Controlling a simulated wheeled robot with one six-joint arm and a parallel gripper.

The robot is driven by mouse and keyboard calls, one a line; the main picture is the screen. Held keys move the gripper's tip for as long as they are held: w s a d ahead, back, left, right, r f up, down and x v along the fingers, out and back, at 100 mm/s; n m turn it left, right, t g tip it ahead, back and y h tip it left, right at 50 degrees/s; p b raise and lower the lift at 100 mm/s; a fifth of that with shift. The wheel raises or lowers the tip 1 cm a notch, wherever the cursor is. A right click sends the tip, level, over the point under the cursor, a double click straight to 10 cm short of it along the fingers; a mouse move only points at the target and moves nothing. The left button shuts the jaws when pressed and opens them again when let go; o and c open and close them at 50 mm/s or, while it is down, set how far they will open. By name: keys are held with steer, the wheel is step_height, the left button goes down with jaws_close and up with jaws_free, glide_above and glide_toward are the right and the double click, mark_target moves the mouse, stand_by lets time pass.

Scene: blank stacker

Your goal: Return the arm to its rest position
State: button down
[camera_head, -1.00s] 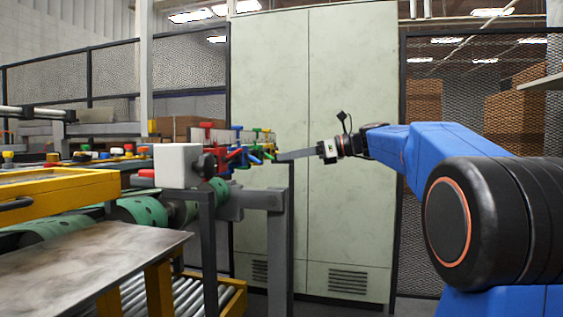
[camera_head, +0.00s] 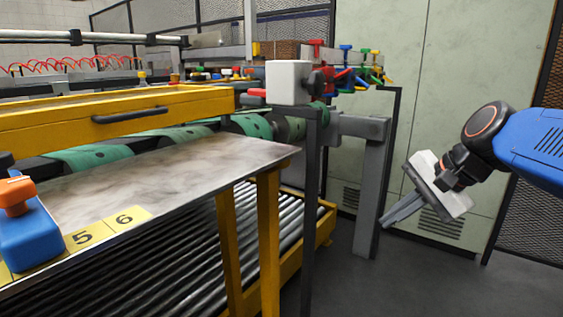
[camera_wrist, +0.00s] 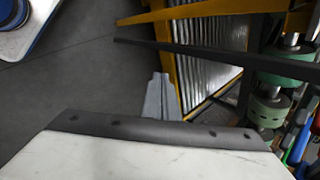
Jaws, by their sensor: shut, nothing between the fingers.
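My gripper (camera_head: 390,219) is at the right of the head view, on my blue arm. It has a white body and grey fingers that point down and to the left. The fingers are together and hold nothing. They are over the open floor, apart from the machine and in front of the pale green cabinet (camera_head: 440,75). In the wrist view the closed grey fingers (camera_wrist: 161,84) show beyond the white gripper body, with dark floor and part of the machine behind them.
The stacker's metal table (camera_head: 190,170), with a blue block with an orange top (camera_head: 25,235), fills the left. A roller conveyor (camera_head: 175,270) runs below it. A grey post (camera_head: 372,190) stands left of my gripper. Free floor (camera_head: 400,285) lies below.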

steer(key=s+d+f+n+h, duration=0.2)
steer(key=s+f+n, duration=0.3)
steer(key=s+f, duration=0.2)
steer(key=s+d+f+n+h, duration=0.2)
steer(key=s+f+n, duration=0.4)
steer(key=f, duration=0.3)
steer(key=shift+s+d+h, duration=0.4)
steer(key=shift+s+d, duration=0.2)
steer(key=shift+s, duration=0.1)
